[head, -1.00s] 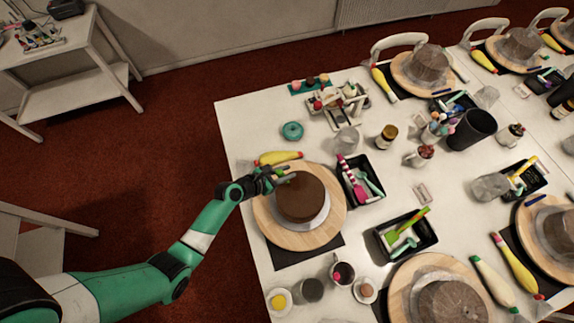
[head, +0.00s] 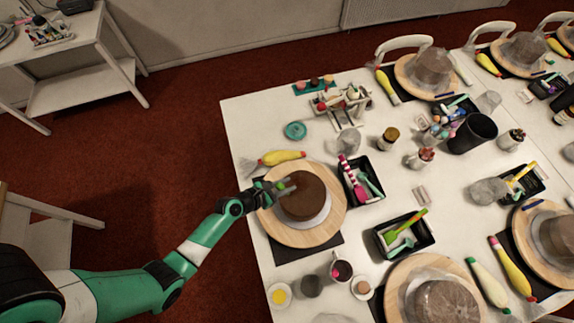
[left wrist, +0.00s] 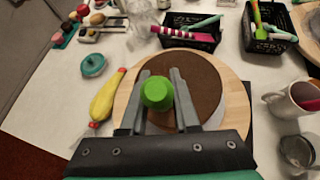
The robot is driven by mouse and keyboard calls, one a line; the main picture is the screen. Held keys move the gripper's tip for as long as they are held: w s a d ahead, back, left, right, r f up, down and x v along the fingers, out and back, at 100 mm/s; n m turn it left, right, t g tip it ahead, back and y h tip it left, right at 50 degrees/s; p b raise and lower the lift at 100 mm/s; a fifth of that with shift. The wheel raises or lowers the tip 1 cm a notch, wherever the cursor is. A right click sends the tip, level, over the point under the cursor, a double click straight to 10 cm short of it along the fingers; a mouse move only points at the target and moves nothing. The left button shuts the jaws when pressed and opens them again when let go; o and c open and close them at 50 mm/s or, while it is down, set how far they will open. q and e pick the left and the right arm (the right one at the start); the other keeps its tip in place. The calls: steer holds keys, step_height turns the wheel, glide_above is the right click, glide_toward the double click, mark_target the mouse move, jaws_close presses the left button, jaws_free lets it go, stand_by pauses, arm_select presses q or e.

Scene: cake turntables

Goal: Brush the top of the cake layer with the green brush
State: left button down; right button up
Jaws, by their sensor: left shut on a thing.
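The brown cake layer (head: 305,196) sits on a white board on a round wooden turntable (head: 287,236) near the table's left edge. In the left wrist view the cake (left wrist: 205,85) lies beyond and below the fingers. My left gripper (head: 279,187) is at the cake's left side, over its edge. Its fingers (left wrist: 165,98) are shut on the green brush (left wrist: 158,93), which shows end-on as a bright green round end. The brush's bristles are hidden, so I cannot tell whether they touch the cake. My right gripper is out of view.
A yellow piping bag (head: 282,157) lies behind the turntable. A black tray (head: 361,181) with pink and teal tools stands to its right. Another black tray (head: 381,248) holds a light-green tool. Cups (head: 341,269) stand in front. A teal round thing (head: 295,131) lies further back.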

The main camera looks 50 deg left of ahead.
arm_select(q)
steer(key=s+d+p, duration=0.1)
steer(key=d+p, duration=0.5)
steer(key=d, duration=0.2)
steer(key=shift+s+d, duration=0.2)
stand_by(0.9)
steer(key=shift+f, duration=0.15)
steer(key=shift+w+a+b, duration=0.6)
steer(key=shift+w+a, duration=0.4)
steer(key=shift+w, duration=0.25)
